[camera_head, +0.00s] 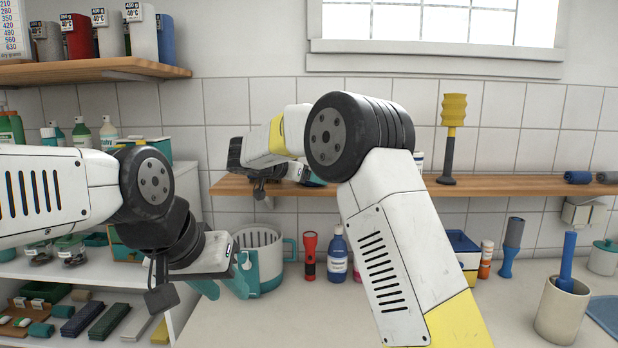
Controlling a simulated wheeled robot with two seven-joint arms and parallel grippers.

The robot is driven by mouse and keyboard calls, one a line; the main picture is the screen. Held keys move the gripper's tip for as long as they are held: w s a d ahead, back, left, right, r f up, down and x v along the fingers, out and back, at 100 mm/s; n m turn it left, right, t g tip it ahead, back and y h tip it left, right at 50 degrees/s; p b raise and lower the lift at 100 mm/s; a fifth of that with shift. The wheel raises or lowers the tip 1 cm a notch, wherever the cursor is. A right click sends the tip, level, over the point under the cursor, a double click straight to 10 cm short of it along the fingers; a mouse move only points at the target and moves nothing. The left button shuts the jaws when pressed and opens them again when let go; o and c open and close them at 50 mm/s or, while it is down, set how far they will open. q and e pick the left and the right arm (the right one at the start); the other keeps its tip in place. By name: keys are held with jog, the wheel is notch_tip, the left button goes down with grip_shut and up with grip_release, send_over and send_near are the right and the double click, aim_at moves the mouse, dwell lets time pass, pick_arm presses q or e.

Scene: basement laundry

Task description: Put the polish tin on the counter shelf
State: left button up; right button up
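The counter shelf (525,185) is a wooden board on the tiled wall above the counter. I cannot make out a thing that is surely the polish tin. My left gripper (222,287) has teal fingers that stand apart with nothing visible between them. It hangs over the counter's left end, in front of a grey and teal bucket (258,242). My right arm rises across the middle and bends left in front of the shelf. Its gripper (313,181) is mostly hidden behind the arm; only a bit of teal shows, and what it holds cannot be seen.
On the shelf stand a yellow-topped tool (451,130) and dark rolls (579,177); bare board lies between them. On the counter are a red torch (310,256), a blue bottle (338,256) and a beige pot (562,310). Stocked shelving (100,272) stands at left.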

jog(key=shift+r, duration=0.15)
jog(key=shift+s+a+r, duration=0.15)
jog(key=v, duration=1.2)
jog(key=w+d+r+t+y, duration=0.35)
jog(key=d+r+t, duration=0.2)
jog(key=r, duration=0.45)
jog(key=s+d+r+n+y, duration=0.35)
jog(key=s+n+y, duration=0.2)
jog(key=y, duration=0.25)
jog(key=s+d+f+g, duration=0.3)
jog(key=s+d+f, duration=0.1)
jog(key=s+f, duration=0.4)
jog(key=s+d+f+n+g+h, duration=0.1)
jog(key=s+d+f+g, duration=0.2)
jog(key=s+f, duration=0.6)
jog(key=s+d+f+n+g, duration=0.1)
jog(key=s+d+f+g, duration=0.3)
jog(key=s, duration=0.9)
jog(key=d+f, duration=0.3)
jog(key=f, duration=0.2)
jog(key=shift+s, duration=0.2)
